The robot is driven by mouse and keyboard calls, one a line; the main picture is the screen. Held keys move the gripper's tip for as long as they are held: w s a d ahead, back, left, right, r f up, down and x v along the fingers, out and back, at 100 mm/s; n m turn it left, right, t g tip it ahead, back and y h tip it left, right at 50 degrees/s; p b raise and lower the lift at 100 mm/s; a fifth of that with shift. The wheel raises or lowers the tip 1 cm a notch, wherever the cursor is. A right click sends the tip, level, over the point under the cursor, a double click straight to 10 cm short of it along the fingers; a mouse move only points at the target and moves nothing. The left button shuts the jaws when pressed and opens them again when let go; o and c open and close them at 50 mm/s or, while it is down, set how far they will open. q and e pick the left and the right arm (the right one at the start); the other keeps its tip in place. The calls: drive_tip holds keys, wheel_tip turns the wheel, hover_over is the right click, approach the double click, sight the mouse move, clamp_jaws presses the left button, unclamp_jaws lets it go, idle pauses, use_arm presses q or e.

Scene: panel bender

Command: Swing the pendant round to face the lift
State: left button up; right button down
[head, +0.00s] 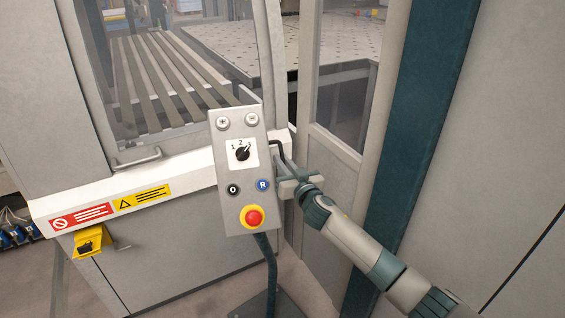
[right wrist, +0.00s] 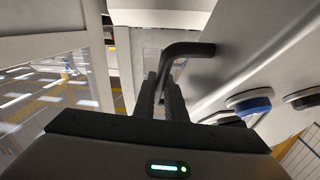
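The pendant (head: 229,205) is a grey upright box on a dark stand. Its face, with a rotary switch, black and blue buttons and a red stop button, is turned toward me in the head view. A black bent handle (head: 277,148) sticks out from its right side. My right gripper (head: 287,182) is at this handle, beside the pendant. In the right wrist view the handle (right wrist: 188,49) runs down between the two fingers (right wrist: 162,92), which look closed on it. Their contact is partly hidden. My left gripper is out of view. I cannot tell which thing is the lift.
A machine front with a white ledge (head: 185,184) stands close behind the pendant. Through its windows show a slatted table (head: 160,75) and a dotted plate (head: 290,40). A dark teal post (head: 425,120) rises to the right. A yellow box (head: 90,238) hangs below the ledge.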

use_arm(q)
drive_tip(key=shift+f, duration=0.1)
